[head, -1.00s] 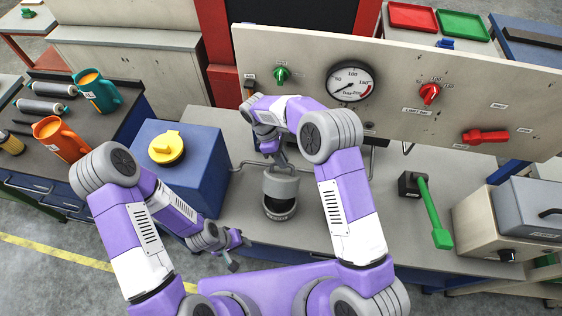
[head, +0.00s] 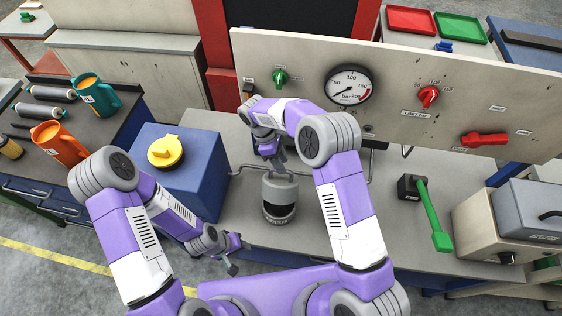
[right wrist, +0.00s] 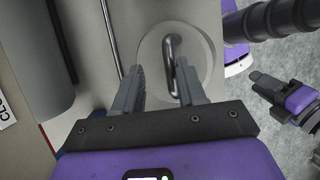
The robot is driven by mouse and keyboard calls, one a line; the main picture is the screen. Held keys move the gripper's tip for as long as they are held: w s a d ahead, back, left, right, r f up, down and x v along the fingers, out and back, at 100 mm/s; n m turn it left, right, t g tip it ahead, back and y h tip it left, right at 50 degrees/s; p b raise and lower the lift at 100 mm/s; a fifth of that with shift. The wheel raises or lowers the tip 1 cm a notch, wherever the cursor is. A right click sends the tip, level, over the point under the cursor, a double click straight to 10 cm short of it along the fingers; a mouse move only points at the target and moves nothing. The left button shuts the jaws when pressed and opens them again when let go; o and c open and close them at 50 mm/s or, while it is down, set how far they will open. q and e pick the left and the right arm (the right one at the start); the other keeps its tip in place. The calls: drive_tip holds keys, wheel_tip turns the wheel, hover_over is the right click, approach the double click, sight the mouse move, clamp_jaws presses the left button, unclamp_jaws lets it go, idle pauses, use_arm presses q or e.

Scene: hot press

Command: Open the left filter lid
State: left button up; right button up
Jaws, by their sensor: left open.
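The left filter is a grey cylinder (head: 280,219) standing on the grey table. Its grey round lid (head: 279,189) sits at its top, with a dark band visible beneath it. In the right wrist view the lid (right wrist: 202,75) shows a bent metal handle (right wrist: 170,55). My right gripper (head: 279,165) is above the lid. Its fingers (right wrist: 160,80) are apart, with the handle between them, nearer the right finger; contact is unclear. My left gripper (head: 235,257) hangs low, left of the filter near the table's front edge, open and empty.
A blue box (head: 205,180) with a yellow cap (head: 165,152) stands left of the filter. A panel with a gauge (head: 349,85) stands at the back. A green-handled lever (head: 431,212) is to the right.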

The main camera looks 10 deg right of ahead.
drive_tip(key=v, duration=0.7)
idle(0.4)
